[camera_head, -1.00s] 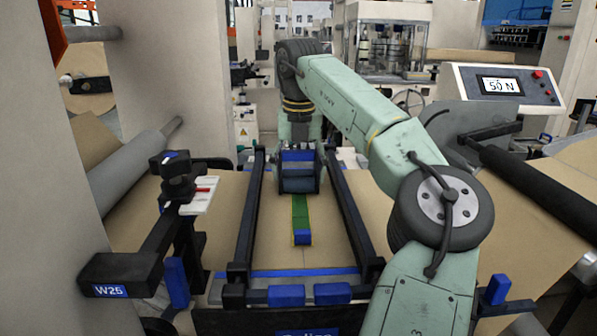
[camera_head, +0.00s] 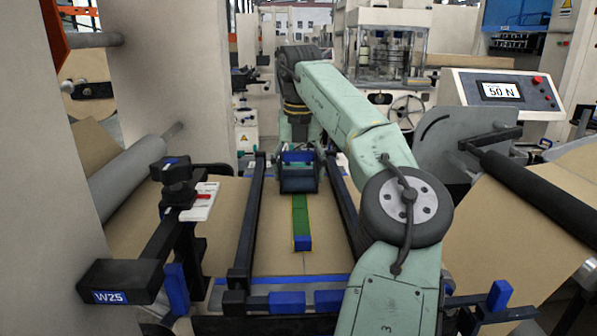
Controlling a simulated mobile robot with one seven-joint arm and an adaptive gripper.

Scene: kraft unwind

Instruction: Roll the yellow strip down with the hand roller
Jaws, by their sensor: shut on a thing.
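The strip (camera_head: 300,213) lies lengthwise on the brown paper between two dark rails. It looks green with thin yellow edges and has a blue block-like near end (camera_head: 302,243). The hand roller (camera_head: 298,182), dark with a blue part above it, is at the far end of the visible strip. My gripper (camera_head: 297,150) hangs over the roller from my green arm and is shut on it. The fingers are small and partly hidden. I cannot tell whether the roller presses on the strip.
The dark rails (camera_head: 247,225) flank the strip, with blue blocks (camera_head: 287,302) at the near end. A console reading 50 N (camera_head: 500,91) and a dark roller bar (camera_head: 540,195) are at right.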

